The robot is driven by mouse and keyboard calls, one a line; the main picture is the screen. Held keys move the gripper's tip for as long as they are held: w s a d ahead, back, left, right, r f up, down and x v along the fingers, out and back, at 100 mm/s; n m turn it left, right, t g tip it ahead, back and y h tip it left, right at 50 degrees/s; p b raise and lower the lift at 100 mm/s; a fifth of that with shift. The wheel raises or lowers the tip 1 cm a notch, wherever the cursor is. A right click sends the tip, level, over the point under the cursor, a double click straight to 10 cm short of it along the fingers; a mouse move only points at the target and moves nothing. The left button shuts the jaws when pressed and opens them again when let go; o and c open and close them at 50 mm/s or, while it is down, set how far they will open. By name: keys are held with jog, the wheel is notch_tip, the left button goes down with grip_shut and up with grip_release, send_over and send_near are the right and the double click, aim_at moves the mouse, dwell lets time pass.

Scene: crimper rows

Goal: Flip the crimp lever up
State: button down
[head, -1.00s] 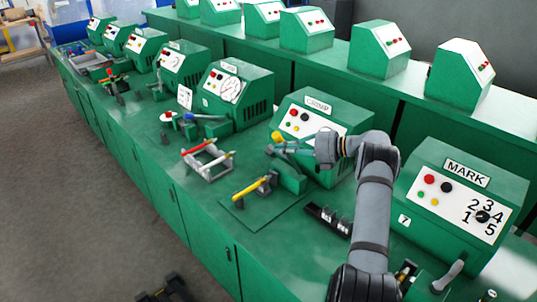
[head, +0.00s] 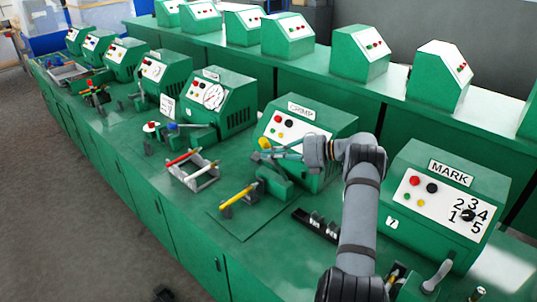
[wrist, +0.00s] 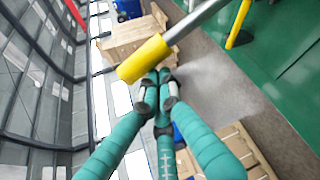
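The crimp machine (head: 300,130) is a green box labelled CRIMP with a white button panel. Its lever has a yellow grip (head: 264,143), seen at the machine's front left. In the wrist view the yellow grip (wrist: 145,60) sits on a grey rod that rises to the upper right. My gripper (wrist: 160,80) has teal fingers whose tips are together just below the grip. No object shows between the tips. I cannot tell whether they touch the grip. In the head view my teal fingers (head: 288,154) reach left across the machine's front.
A yellow bar (head: 238,195) rests on a stand in front of the machine. The MARK machine (head: 447,200) stands at the right. The green bench front is partly clear.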

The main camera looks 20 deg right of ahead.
jog(key=s+d+b, duration=0.3)
jog(key=s+d, duration=0.2)
jog(key=s, duration=0.2)
jog(key=shift+s+r+b, duration=0.25)
jog(key=shift+b, duration=0.05)
jog(key=w+a+p, duration=0.3)
jog(key=w+a, duration=0.2)
jog(key=w, duration=0.2)
jog(key=shift+w+f, duration=0.25)
jog(key=shift+w, duration=0.15)
dwell(0.3)
dwell(0.4)
